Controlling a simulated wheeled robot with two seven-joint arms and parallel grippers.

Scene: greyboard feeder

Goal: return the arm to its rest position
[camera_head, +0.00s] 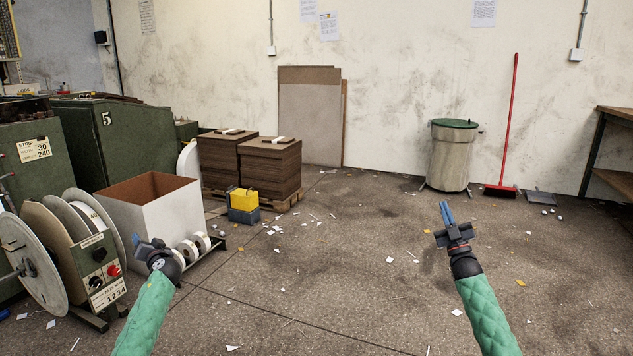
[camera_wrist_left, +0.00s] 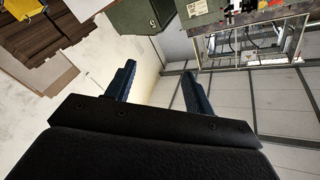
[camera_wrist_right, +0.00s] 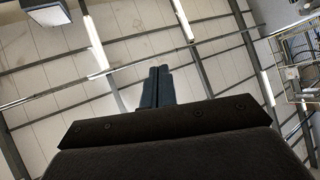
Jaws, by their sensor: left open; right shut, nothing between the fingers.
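My left gripper (camera_head: 140,245) is at the lower left of the head view, in front of the white box, with its arm in a green sleeve. In the left wrist view its two blue fingers (camera_wrist_left: 157,88) stand apart with nothing between them. My right gripper (camera_head: 444,212) is raised over the open floor right of centre in the head view, its fingers pointing up. In the right wrist view its blue fingers (camera_wrist_right: 158,86) are together and hold nothing; the ceiling is behind them.
A white open box (camera_head: 150,217) and a green machine with reels (camera_head: 88,240) stand at the left. Stacks of brown board (camera_head: 270,168) sit on a pallet behind. A grey bin (camera_head: 450,158) and red broom (camera_head: 508,120) are by the wall. The middle floor is clear except scraps.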

